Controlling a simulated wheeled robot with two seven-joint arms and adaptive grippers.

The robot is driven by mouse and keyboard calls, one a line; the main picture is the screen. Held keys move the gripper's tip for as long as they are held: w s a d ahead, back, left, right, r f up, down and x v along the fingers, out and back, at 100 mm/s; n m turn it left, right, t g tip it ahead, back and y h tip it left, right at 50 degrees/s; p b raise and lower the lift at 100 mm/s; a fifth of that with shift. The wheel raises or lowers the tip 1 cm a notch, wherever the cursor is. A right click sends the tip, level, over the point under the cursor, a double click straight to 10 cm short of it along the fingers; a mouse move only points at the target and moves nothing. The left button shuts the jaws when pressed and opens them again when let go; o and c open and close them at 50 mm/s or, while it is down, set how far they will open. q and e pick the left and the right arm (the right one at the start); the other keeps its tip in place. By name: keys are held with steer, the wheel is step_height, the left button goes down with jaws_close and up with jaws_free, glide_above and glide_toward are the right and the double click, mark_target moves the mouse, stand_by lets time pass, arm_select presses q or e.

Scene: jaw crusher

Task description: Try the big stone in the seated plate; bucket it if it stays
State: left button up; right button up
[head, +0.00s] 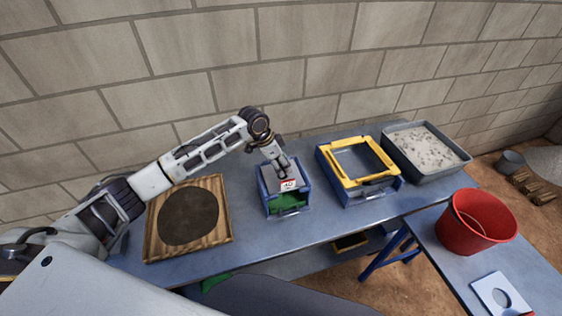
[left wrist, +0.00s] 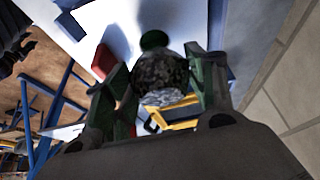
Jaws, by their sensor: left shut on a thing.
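My left gripper (head: 284,172) is over the blue box (head: 266,205) on the bench. In the left wrist view the gripper (left wrist: 160,78) is shut on a dark, speckled stone (left wrist: 160,72), held between its two green fingers. A white plate (left wrist: 122,15) lies beyond the stone, with a round dark-green opening (left wrist: 153,39) partly hidden by it. I cannot tell whether the stone touches the plate. In the head view the stone is hidden by the gripper. A label reading 40 (head: 288,184) and a green inside (head: 288,202) show at the box. My right gripper is out of view.
A red bucket (head: 474,222) stands on the right table near a loose white holed plate (head: 497,293). Right of the blue box are a yellow-framed box (head: 341,148) and a gravel tray (head: 463,162). A wooden frame with a dark disc (head: 189,215) lies left.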

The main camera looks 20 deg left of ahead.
arm_select(q)
steer(key=shift+f+b, duration=0.35)
steer(key=shift+f, duration=1)
steer(key=o, duration=1.3)
steer(key=shift+o, duration=0.2)
steer(key=shift+f, duration=0.1)
steer(key=v, duration=1.2)
steer(key=shift+a, duration=0.1)
